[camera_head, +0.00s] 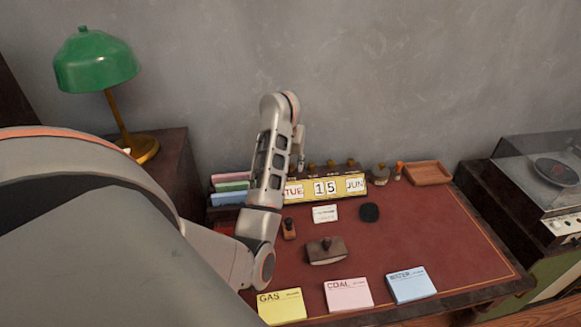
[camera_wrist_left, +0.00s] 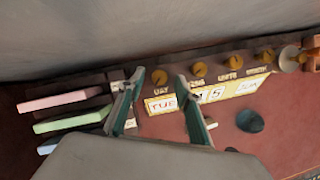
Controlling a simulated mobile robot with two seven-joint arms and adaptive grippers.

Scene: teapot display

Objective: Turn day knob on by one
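The yellow desk calendar (camera_head: 325,187) stands at the back of the red desk and reads TUE, 15, JUN. In the left wrist view the calendar (camera_wrist_left: 222,93) has a row of brass knobs on top. The day knob (camera_wrist_left: 159,77) is at the left end, above its DAY label. My left gripper (camera_wrist_left: 160,80) is open, and its two fingers show on either side of the day knob in that view. I cannot tell whether they touch it. In the head view my left gripper (camera_head: 299,158) is over the calendar's left end, and my arm hides the day knob. My right gripper is not in view.
Coloured folders (camera_head: 229,187) stand left of the calendar. A white card (camera_head: 325,214), a dark round pad (camera_head: 369,212) and stamps (camera_head: 325,251) lie in front. GAS, COAL and WATER notes (camera_head: 349,293) line the front edge. A wooden tray (camera_head: 428,173) is at the back right.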

